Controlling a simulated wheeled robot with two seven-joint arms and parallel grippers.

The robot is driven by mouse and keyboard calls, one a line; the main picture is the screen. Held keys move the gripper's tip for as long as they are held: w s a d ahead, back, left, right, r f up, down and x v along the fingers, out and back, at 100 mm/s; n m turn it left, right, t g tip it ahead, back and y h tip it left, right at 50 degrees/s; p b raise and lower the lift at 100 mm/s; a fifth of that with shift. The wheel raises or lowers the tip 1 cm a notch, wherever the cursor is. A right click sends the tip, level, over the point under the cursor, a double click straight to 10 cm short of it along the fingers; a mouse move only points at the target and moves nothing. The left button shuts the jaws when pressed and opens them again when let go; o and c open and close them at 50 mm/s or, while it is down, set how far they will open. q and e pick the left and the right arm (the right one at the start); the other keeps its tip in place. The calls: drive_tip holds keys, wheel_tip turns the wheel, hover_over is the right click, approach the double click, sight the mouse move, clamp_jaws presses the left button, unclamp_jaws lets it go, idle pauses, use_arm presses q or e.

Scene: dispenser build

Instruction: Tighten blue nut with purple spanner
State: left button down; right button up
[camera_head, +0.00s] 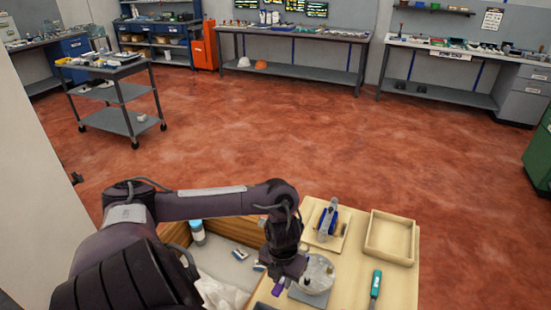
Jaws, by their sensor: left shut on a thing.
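My left gripper (286,276) is at the wooden bench, pointing down beside a round grey metal part (318,274). It is shut on the purple spanner (278,289), of which only a small purple piece shows by the fingers. The rest of the spanner is hidden by my gripper and wrist. The round part sits on a grey plate just right of my gripper. I cannot make out the blue nut; it may be hidden behind my gripper. My right gripper is not in view.
A blue and grey device (328,220) stands on a small board behind the round part. An empty wooden tray (404,259) is at the right, with a green-handled tool (376,283) in front of it. A bin (211,263) with loose items is at the left.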

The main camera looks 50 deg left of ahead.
use_arm(q)
drive_tip(key=a+f+m+b, duration=0.1)
drive_tip(key=a+m+b, duration=0.1)
drive_tip(key=m, duration=0.1)
drive_tip(key=shift+a+f, duration=0.2)
drive_tip(key=shift+f, duration=0.2)
idle(0.4)
idle(0.4)
drive_tip(key=shift+f+b, duration=0.65)
drive_tip(key=shift+f, duration=0.1)
drive_tip(key=shift+f+b, duration=0.45)
drive_tip(key=shift+f, duration=0.05)
idle(0.4)
